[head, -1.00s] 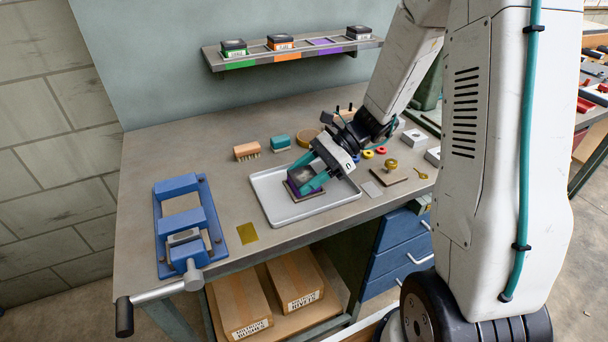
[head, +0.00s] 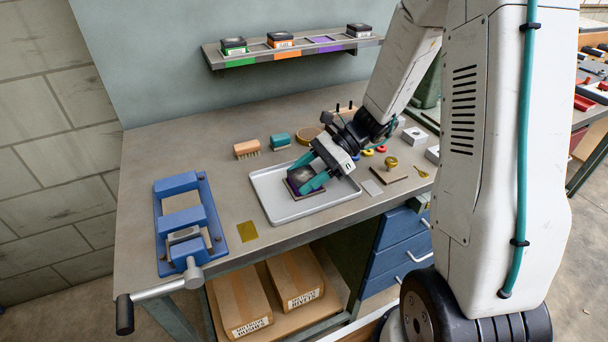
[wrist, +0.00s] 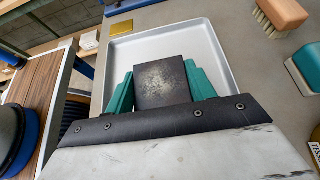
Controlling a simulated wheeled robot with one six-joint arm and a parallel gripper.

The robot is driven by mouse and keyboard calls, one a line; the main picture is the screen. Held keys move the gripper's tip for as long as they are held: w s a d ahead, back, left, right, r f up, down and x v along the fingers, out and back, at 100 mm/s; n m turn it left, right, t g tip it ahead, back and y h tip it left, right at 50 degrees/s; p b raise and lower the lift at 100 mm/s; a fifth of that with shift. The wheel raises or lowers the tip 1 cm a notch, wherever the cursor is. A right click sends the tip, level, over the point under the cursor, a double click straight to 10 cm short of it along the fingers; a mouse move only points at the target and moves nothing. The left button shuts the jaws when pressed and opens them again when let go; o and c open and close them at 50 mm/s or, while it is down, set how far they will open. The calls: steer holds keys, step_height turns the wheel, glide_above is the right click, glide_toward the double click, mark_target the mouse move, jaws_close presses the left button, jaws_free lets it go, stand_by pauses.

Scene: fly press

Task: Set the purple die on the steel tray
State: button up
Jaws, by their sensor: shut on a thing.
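The purple die (head: 302,179) is a dark block with a speckled top and a purple band low on its side. It is at the steel tray (head: 265,183), inside the rim; whether its base touches the tray floor I cannot tell. My gripper (head: 311,179) is shut on the die, with a teal finger on each side of it. In the wrist view the die's dark worn top (wrist: 162,80) shows between the teal fingers, and the tray (wrist: 200,37) spreads out behind it. The lower part of the die is hidden there.
A blue vise (head: 182,222) stands left of the tray, with a brass plate (head: 247,232) between them. A wall shelf (head: 300,52) holds other dies.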

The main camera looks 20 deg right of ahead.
steer(key=o, duration=1.6)
steer(key=v, duration=0.8)
